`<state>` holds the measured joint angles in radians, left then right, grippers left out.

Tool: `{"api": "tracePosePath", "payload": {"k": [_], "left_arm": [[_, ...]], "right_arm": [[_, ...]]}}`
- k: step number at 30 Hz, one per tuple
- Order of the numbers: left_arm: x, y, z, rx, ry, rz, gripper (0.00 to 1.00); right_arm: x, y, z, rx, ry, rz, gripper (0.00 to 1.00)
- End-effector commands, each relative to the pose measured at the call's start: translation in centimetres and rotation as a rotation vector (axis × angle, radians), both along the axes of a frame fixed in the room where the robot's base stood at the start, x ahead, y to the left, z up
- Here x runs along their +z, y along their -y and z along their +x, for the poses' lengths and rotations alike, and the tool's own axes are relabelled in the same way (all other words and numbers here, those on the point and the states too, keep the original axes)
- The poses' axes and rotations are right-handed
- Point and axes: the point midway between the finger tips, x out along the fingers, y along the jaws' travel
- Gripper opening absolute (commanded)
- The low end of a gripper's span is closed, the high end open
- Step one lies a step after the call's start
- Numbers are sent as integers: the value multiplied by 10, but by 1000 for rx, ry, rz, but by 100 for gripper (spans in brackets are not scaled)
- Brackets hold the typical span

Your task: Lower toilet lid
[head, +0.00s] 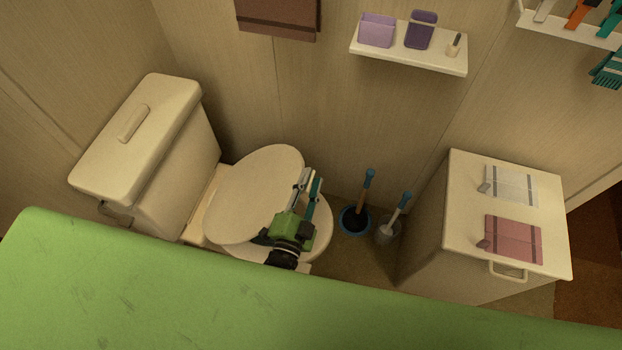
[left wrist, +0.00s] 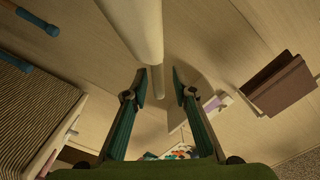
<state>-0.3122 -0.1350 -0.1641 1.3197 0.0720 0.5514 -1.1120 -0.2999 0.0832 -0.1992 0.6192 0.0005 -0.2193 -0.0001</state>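The toilet (head: 150,150) stands at the left in the head view, its tank against the wall. Its pale oval lid (head: 250,195) is tilted, partly raised above the bowl, and part of the seat and bowl rim (head: 322,232) shows below and to its right. My left gripper (head: 309,180) is at the lid's right edge, fingers pointing toward the wall. In the left wrist view, the gripper (left wrist: 160,85) has its fingers apart with nothing held between them. A pale edge, apparently the lid (left wrist: 142,25), lies above the fingers; contact cannot be told. My right gripper is not visible.
A plunger (head: 357,215) and a toilet brush (head: 390,230) stand on the floor right of the toilet. A cabinet (head: 460,225) with folded cloths is farther right. A wall shelf (head: 410,57) holds purple items. A brown towel (head: 278,17) hangs above the toilet.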

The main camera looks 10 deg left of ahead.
Motion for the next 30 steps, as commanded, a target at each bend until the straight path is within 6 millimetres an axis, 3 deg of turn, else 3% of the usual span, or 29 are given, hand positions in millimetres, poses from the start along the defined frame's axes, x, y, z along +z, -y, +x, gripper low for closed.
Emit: {"api": "tracePosePath", "payload": {"k": [9, 15, 21, 30], "left_arm": [[-1, -5, -66, -1, -4, 0, 25], [-1, -7, -99, 0, -4, -1, 25], [0, -8, -111, -1, -1, -1, 25], [0, -8, -112, -1, -1, -1, 25]], "right_arm": [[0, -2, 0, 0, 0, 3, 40], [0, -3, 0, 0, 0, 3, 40], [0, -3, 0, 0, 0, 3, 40], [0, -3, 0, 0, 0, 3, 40]]}}
